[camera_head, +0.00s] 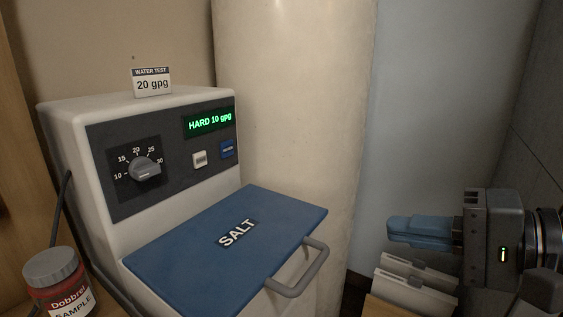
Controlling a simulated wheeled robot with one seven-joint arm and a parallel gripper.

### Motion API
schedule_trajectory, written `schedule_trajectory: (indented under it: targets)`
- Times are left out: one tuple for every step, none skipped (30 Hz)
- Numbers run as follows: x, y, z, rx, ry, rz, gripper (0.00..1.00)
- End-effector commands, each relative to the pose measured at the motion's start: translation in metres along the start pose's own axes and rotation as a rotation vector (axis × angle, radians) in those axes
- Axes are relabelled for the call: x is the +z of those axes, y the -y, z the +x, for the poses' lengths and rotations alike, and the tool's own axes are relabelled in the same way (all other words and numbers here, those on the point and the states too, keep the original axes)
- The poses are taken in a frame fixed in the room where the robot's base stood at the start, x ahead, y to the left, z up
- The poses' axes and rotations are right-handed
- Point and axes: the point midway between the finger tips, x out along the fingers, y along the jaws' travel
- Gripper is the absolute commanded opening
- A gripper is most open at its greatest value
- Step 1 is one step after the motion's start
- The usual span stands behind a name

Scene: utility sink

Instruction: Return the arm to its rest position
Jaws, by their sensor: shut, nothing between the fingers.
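My gripper (392,230) is at the right of the head view, its blue fingers pointing left. The fingers are together and hold nothing. It is in the air to the right of a water softener (75,125), apart from it. The softener's blue lid marked SALT (190,262) is closed, with a grey bar handle (305,278) on its right edge. The panel has a dial (145,169) with marks from 10 to 30, and a green display (209,121) reading "HARD 10 gpg". Most of my arm is out of view.
A card reading "WATER TEST 20 gpg" (152,82) stands on the softener. A tall cream tank (295,100) stands behind. A red jar with a grey lid (58,285) is at the lower left. White box-like items (415,278) sit below my gripper. A dark tiled wall (535,110) is close on the right.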

Motion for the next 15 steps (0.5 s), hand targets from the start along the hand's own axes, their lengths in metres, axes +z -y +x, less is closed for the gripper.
schedule_trajectory:
  targets:
    - [0.004, 0.007, 0.007, -0.047, -0.019, 0.008, 0.00]
    - [0.004, 0.010, 0.010, -0.076, -0.040, 0.009, 0.00]
    - [0.005, 0.012, 0.015, -0.113, -0.071, 0.012, 0.00]
    - [0.005, 0.014, 0.017, -0.139, -0.099, 0.014, 0.00]
    - [0.006, 0.014, 0.020, -0.162, -0.126, 0.015, 0.00]
    - [0.006, 0.014, 0.023, -0.190, -0.165, 0.017, 0.00]
    - [0.007, 0.013, 0.025, -0.207, -0.195, 0.018, 0.00]
    - [0.008, 0.011, 0.026, -0.220, -0.225, 0.019, 0.00]
    - [0.010, 0.008, 0.028, -0.233, -0.266, 0.020, 0.00]
    - [0.011, 0.005, 0.029, -0.240, -0.297, 0.020, 0.00]
    - [0.013, 0.001, 0.029, -0.243, -0.329, 0.018, 0.00]
    - [0.015, -0.004, 0.029, -0.244, -0.371, 0.015, 0.00]
    - [0.018, -0.009, 0.028, -0.241, -0.402, 0.013, 0.00]
    - [0.021, -0.015, 0.028, -0.235, -0.432, 0.010, 0.00]
    - [0.026, -0.023, 0.026, -0.222, -0.472, 0.004, 0.00]
